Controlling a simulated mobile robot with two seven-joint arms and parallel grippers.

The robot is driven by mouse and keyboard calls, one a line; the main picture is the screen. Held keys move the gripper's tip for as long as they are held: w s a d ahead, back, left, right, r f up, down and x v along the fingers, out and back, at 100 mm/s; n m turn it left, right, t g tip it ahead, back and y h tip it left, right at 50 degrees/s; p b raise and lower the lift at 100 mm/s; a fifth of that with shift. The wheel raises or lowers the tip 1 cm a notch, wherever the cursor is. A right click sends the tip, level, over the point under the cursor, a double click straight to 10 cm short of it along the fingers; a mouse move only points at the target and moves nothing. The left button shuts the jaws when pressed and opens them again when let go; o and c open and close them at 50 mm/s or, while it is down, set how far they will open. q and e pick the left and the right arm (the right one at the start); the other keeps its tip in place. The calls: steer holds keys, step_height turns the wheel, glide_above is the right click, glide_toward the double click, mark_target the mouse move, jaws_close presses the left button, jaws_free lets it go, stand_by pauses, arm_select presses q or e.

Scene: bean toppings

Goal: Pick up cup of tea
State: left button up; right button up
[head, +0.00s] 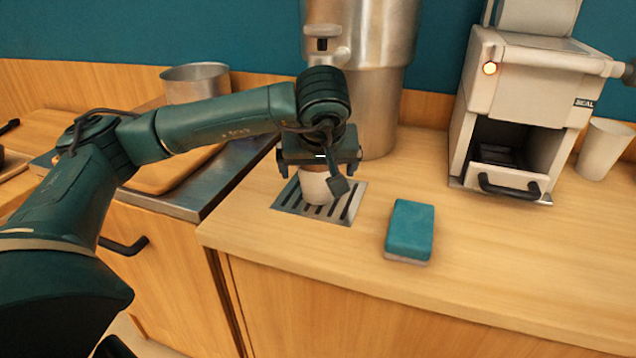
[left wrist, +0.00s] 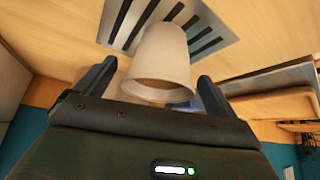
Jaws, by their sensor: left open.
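The cup of tea (head: 316,187) is a small pale cup standing on the slotted metal drip grate (head: 283,199) below the steel dispenser. In the left wrist view the cup (left wrist: 163,58) shows its brown-tinted rim and stands between the two fingers. My left gripper (head: 320,180) is at the cup, partly covering its top in the head view. Its fingers (left wrist: 155,84) are open on either side of the cup, with a visible gap on each side. The cup's inside is mostly hidden. My right gripper is not in view.
A steel dispenser (head: 372,90) stands right behind the grate. A teal sponge (head: 409,229) lies to the right on the wooden counter. A white machine (head: 525,50) and a pale cup (head: 603,150) stand farther right. A metal pot (head: 196,85) is at back left. The front right counter is clear.

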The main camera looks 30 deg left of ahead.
arm_select(q)
steer(key=shift+w+a+f, duration=0.25)
steer(key=shift+w+f, duration=0.05)
steer(key=shift+f, duration=0.25)
steer(key=shift+c, duration=0.4)
steer(key=c, duration=1.1)
